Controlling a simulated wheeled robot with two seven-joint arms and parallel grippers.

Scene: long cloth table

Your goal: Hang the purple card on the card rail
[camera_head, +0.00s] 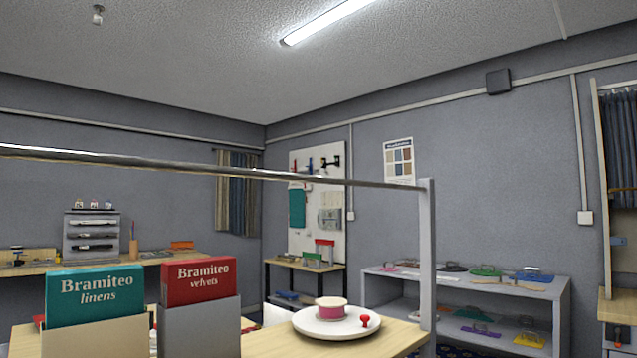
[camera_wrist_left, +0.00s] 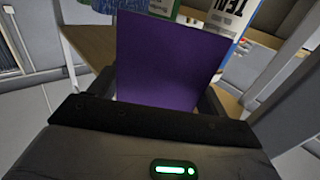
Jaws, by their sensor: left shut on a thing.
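The purple card (camera_wrist_left: 168,58) fills the middle of the left wrist view, a flat plain panel. My left gripper (camera_wrist_left: 157,93) is shut on it, with dark fingers at the card's two sides and the card standing out beyond the gripper body. The card rail (camera_head: 230,169) is a thin metal bar crossing the head view from the left edge to a grey upright post (camera_head: 428,255). No card hangs on the visible part of the rail. Neither gripper shows in the head view, so the card's distance from the rail cannot be told. My right gripper is out of view.
A teal linens book (camera_head: 95,296) and a red velvets book (camera_head: 198,283) stand in holders below the rail. A white round stand (camera_head: 336,328) with a pink spool (camera_head: 331,309) sits right of them on the wooden table (camera_head: 272,344). A grey shelf (camera_head: 465,278) stands behind.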

